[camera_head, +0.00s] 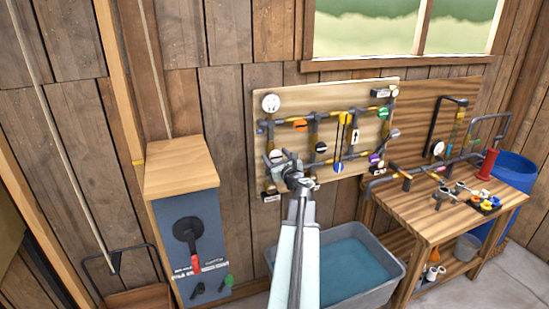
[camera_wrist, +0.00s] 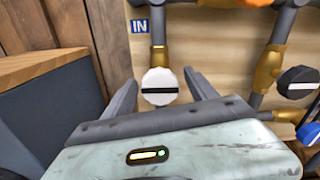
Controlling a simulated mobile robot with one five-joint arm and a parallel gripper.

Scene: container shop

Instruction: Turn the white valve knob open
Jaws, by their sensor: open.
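The white valve knob (camera_wrist: 159,87) has a dark stripe running nearly level across its face. It sits on a brass valve on a vertical pipe, below a blue "IN" label (camera_wrist: 139,26). My gripper (camera_wrist: 160,79) is open, with one finger on each side of the knob; I see gaps between the fingers and the knob. In the head view the white knob (camera_head: 276,155) shows at the lower left of the pipe board, and my gripper (camera_head: 287,166) is right in front of it, partly covering that area.
A black knob with a white stripe (camera_wrist: 298,82) and a blue knob (camera_wrist: 309,128) are to the right. A wooden-topped cabinet (camera_head: 180,165) stands left. A grey water tub (camera_head: 388,283) is below the board. A workbench (camera_head: 425,205) with fittings stands right.

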